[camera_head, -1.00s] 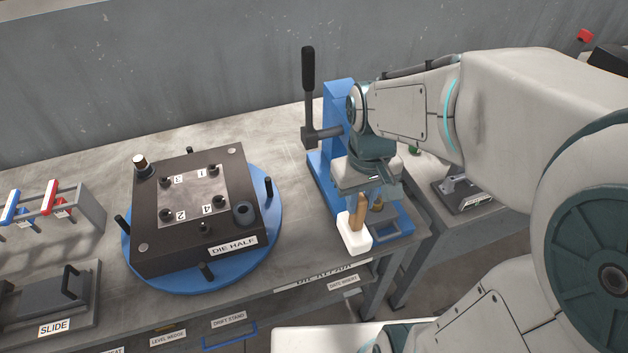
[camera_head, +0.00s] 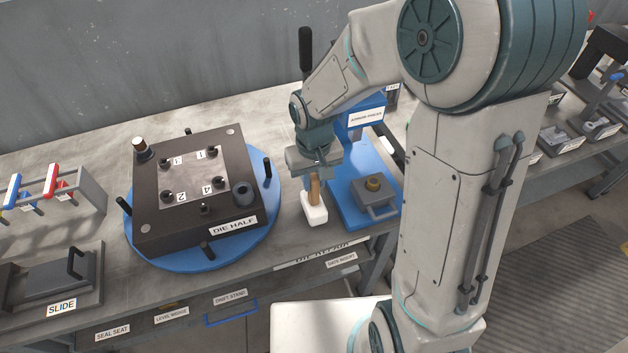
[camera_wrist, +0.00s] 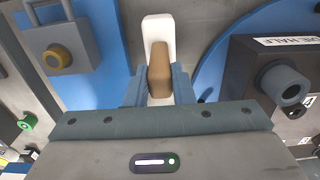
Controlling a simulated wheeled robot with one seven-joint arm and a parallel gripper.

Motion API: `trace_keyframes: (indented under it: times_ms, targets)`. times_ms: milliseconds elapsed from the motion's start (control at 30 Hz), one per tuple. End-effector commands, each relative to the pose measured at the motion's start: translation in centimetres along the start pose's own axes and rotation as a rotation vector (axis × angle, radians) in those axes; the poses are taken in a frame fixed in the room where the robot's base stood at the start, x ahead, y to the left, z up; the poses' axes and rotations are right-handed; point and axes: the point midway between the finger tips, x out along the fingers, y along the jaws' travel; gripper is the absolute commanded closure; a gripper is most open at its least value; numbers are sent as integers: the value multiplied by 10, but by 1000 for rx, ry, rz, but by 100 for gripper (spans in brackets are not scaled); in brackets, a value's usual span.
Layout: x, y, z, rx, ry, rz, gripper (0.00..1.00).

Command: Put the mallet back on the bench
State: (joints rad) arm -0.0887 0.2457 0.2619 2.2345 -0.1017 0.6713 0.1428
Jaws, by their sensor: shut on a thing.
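The mallet has a white head (camera_head: 315,214) and a brown wooden handle (camera_head: 314,188). My gripper (camera_head: 313,178) is shut on the handle, with the head hanging below. In the wrist view the handle (camera_wrist: 159,72) lies between the two fingers (camera_wrist: 159,90), and the white head (camera_wrist: 158,32) shows beyond it. The mallet is over the bench (camera_head: 285,235), in the gap between the blue turntable and the blue press. I cannot tell whether the head touches the bench top.
The die half (camera_head: 195,190) sits on a blue turntable (camera_head: 180,264) to the left. A blue arbor press (camera_head: 345,200) stands close on the right. A slide (camera_head: 45,280) and a rack with red and blue clamps (camera_head: 90,190) are at far left. A narrow strip of bench is free.

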Motion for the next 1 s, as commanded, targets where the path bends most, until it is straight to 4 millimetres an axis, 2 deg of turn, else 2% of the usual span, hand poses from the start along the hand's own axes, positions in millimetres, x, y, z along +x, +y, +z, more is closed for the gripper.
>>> trace_keyframes:
  times_ms: [133,533,567,600,633,1000]
  targets:
    - [14,0,0,0,-1,0,100]
    - [21,0,0,0,2,0,100]
    - [20,0,0,0,1,0,73]
    - [19,0,0,0,1,0,62]
    - [19,0,0,0,1,0,57]
    - [14,0,0,0,1,0,57]
